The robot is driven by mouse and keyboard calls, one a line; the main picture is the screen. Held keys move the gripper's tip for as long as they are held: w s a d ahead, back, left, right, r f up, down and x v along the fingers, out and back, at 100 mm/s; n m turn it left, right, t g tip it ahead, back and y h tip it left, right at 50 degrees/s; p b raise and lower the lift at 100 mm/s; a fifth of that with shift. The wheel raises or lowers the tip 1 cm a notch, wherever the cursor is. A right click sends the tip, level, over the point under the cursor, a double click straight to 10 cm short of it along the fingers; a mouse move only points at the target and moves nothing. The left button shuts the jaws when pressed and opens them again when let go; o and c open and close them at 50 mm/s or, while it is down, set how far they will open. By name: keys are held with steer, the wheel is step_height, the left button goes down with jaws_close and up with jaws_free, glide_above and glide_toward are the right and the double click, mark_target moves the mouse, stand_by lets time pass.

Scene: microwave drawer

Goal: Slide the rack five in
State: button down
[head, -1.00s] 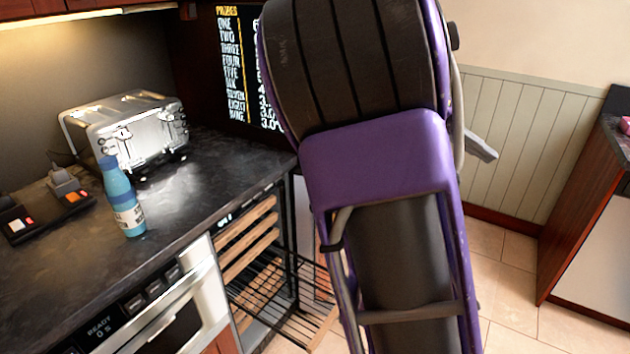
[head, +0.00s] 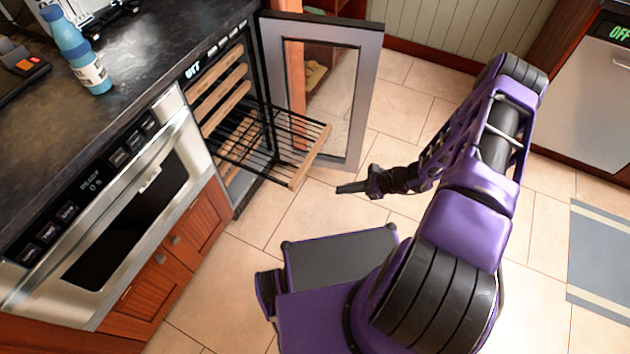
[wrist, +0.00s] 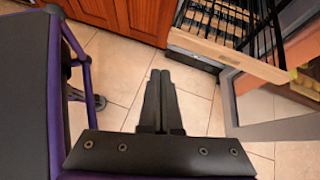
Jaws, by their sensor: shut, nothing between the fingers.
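A black wire rack with a pale wooden front strip (head: 311,157) sticks out of the open wine cooler, below several racks that sit inside. I take it as rack five; no number shows on it. My gripper (head: 345,188) is low in front of the cooler, to the right of the strip and apart from it. In the wrist view my gripper (wrist: 160,76) has its two fingers together with nothing between them. The rack's wooden strip (wrist: 228,56) crosses the upper right there, beyond the fingertips and not touching them.
The cooler's glass door (head: 368,95) stands open behind the rack. An oven (head: 130,205) and wooden cupboards (head: 180,262) are to the left. A blue bottle (head: 78,52) stands on the dark counter. Tiled floor (head: 325,212) is clear around my gripper.

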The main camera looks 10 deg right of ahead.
steer(key=w+f+m+t, duration=0.1)
steer(key=w+m+t, duration=0.1)
steer(key=m+t, duration=0.15)
steer(key=b, duration=0.1)
glide_toward(300, 178)
step_height(300, 178, down, 3)
steer(key=w+a, duration=0.1)
steer(key=a, duration=0.1)
steer(key=shift+w+a+r+g+h, duration=0.2)
steer(key=shift+w+a+g+h, duration=0.1)
steer(key=shift+w+a, duration=0.9)
steer(key=shift+a, duration=0.2)
